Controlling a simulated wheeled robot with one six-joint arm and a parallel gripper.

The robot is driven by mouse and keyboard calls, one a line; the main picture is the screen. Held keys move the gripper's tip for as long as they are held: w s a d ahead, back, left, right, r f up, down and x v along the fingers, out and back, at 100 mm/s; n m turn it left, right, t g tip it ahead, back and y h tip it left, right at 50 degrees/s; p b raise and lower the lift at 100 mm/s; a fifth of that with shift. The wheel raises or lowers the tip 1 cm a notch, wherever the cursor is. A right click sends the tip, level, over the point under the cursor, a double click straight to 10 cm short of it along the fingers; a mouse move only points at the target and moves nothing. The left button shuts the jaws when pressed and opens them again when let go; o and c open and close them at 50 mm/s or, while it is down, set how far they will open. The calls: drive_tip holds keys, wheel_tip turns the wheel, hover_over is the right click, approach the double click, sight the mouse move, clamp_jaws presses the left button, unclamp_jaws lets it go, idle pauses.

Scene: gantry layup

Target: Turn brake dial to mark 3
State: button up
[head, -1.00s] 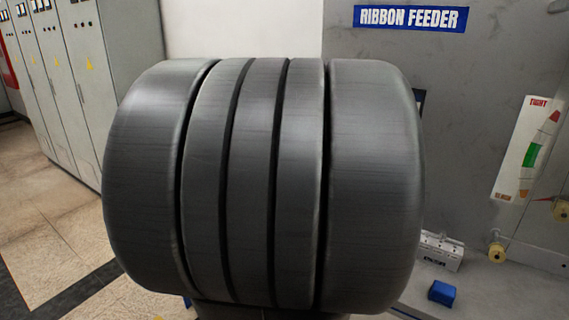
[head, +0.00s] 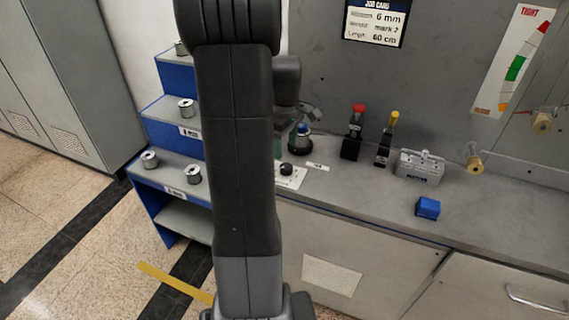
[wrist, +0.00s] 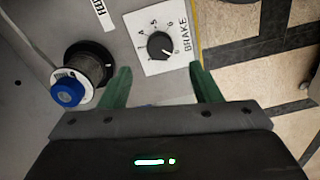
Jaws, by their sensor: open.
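The brake dial (wrist: 160,45) is a round black knob on a white plate (wrist: 182,64) marked BRAKE with small numerals. Its white pointer line aims to the lower right in the wrist view; I cannot tell which numeral it meets. In the head view the dial (head: 286,169) sits at the bench's front edge, just right of my arm. My gripper (wrist: 159,70) is open and empty. Its two green fingers are apart, on the near side of the dial, with their tips pointing toward the plate. In the head view my arm hides most of the gripper.
A black spool with a blue knob (wrist: 68,92) stands left of the gripper in the wrist view. Red-topped (head: 358,108) and yellow-topped (head: 394,117) levers, a grey box (head: 420,168) and a blue block (head: 428,208) are on the bench. Blue steps (head: 150,200) hold several metal spools.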

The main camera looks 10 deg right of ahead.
sight(286, 166)
wheel_tip(286, 166, down, 8)
drive_tip(key=shift+f, duration=0.1)
drive_tip(key=shift+c, duration=0.3)
drive_tip(key=c, duration=0.9)
